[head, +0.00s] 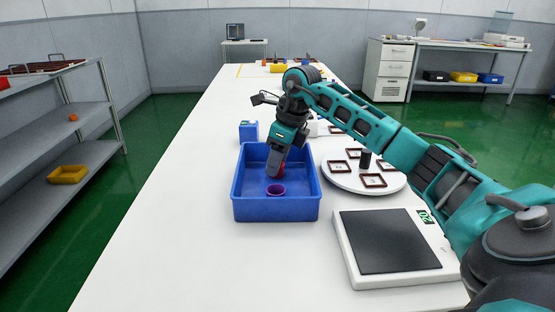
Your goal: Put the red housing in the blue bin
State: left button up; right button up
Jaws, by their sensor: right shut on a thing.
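The blue bin (275,209) stands on the white table near the middle of the head view. My right gripper (277,170) reaches down into the bin from above. It is shut on the red housing (281,171), of which only a small red part shows beside the fingers. The rest of the housing is hidden by the gripper. I cannot tell whether the housing touches the bin floor. A purple ring-shaped part (275,190) lies in the bin, just in front of the gripper. My left gripper is not in view.
A scale with a dark plate (385,241) lies at the front right. A round white turntable (340,181) with several dark red frames stands right of the bin. A small blue box (248,131) stands behind the bin. The table's left side is clear.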

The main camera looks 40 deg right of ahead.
jog(key=o, duration=1)
jog(key=p+v, duration=0.2)
jog(key=v, duration=1)
jog(key=shift+r+p, duration=0.15)
jog(key=shift+p, duration=0.2)
jog(key=shift+s+a, duration=0.1)
